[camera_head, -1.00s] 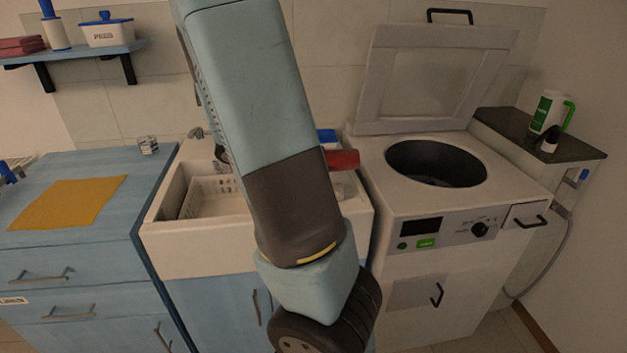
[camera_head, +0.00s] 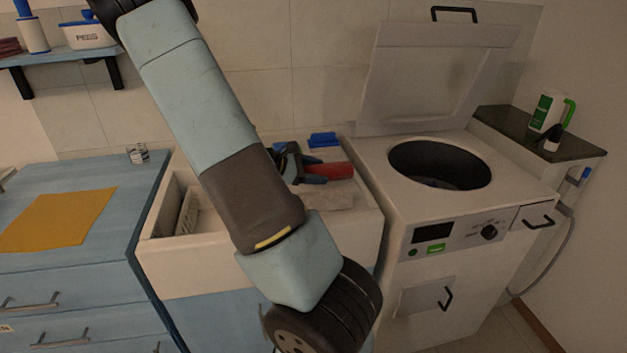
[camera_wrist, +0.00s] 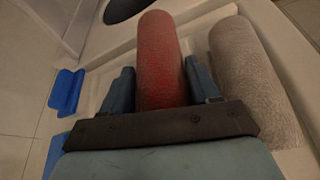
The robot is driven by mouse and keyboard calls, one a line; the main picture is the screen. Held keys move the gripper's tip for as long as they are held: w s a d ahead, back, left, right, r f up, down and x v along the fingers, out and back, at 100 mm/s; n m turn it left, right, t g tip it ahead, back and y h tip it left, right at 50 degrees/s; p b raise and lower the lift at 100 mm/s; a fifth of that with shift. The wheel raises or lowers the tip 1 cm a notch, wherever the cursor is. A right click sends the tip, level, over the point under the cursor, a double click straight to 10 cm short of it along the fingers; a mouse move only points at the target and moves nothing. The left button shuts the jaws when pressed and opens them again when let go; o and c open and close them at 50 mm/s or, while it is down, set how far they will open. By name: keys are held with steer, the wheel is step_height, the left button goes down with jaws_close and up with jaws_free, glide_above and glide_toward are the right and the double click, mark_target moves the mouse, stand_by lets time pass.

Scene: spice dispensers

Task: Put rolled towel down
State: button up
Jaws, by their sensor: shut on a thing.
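The red rolled towel (camera_head: 335,171) is at the right end of the white sink, with part of it hidden by my gripper (camera_head: 305,170). In the wrist view the red towel (camera_wrist: 161,62) stands out between the two blue-grey fingers of my gripper (camera_wrist: 162,88), which are shut on it. A beige rolled towel (camera_wrist: 250,75) lies close to its right, roughly parallel. The beige towel also shows in the head view (camera_head: 327,196), below the red one. I cannot tell whether the red towel touches the surface under it.
The white sink (camera_head: 175,262) holds a basket (camera_head: 187,220), partly hidden by my arm. Blue objects (camera_head: 322,139) lie at the sink's back edge. A top-loading washer (camera_head: 478,213) with its lid up stands to the right. A blue counter with a yellow cloth (camera_head: 58,219) is at left.

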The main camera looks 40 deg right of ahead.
steer(key=shift+w+d+f, duration=0.1)
steer(key=shift+w+f, duration=0.1)
steer(key=shift+f, duration=0.15)
steer(key=shift+w+f, duration=0.1)
steer(key=shift+f, duration=1.4)
steer(key=o, duration=0.9)
steer(key=shift+f, duration=0.1)
steer(key=shift+c, duration=0.2)
